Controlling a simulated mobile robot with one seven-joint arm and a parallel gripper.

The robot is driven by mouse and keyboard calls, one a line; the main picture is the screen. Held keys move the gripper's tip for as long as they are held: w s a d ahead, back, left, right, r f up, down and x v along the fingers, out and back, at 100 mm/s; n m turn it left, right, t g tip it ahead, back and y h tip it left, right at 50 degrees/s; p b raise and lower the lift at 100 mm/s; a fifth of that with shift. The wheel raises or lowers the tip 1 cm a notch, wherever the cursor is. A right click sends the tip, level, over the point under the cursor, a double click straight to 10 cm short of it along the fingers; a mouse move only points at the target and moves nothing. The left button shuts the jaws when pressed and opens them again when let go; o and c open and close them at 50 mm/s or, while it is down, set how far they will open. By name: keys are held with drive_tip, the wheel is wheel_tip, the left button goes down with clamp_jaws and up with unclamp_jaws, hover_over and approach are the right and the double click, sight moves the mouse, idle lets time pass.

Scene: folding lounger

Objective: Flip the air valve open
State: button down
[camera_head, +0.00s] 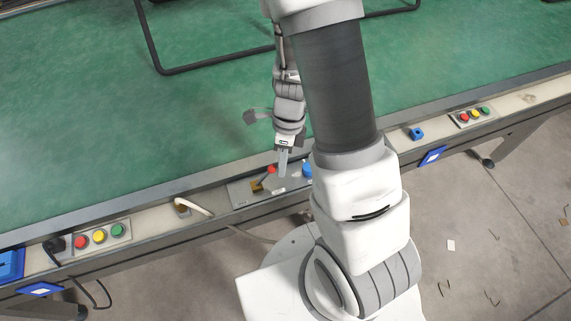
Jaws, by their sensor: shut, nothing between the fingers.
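A grey panel (240,193) is set in the table's front rail. On it are a small brass fitting (257,187), a red part (271,169) and a blue part (307,170). The brass fitting and red part look like the air valve and its handle, but they are too small to tell its position. My gripper (283,173) points down over the panel, just right of the brass fitting and close to the red part. Its fingers are together with nothing between them. I cannot tell whether they touch the valve. My arm hides the panel's right end.
A button box (105,237) sits on the rail at left, another (473,116) at right. A white hose (193,205) lies left of the panel. A black tube frame (160,71) rests on the green tabletop (90,130). The tabletop's left middle is clear.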

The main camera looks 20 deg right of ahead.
drive_tip(key=shift+r, duration=0.15)
drive_tip(key=shift+a+r+h+p, duration=0.2)
drive_tip(key=shift+h+p, duration=0.1)
drive_tip(key=shift+p, duration=0.55)
drive_tip(key=shift+f, duration=0.1)
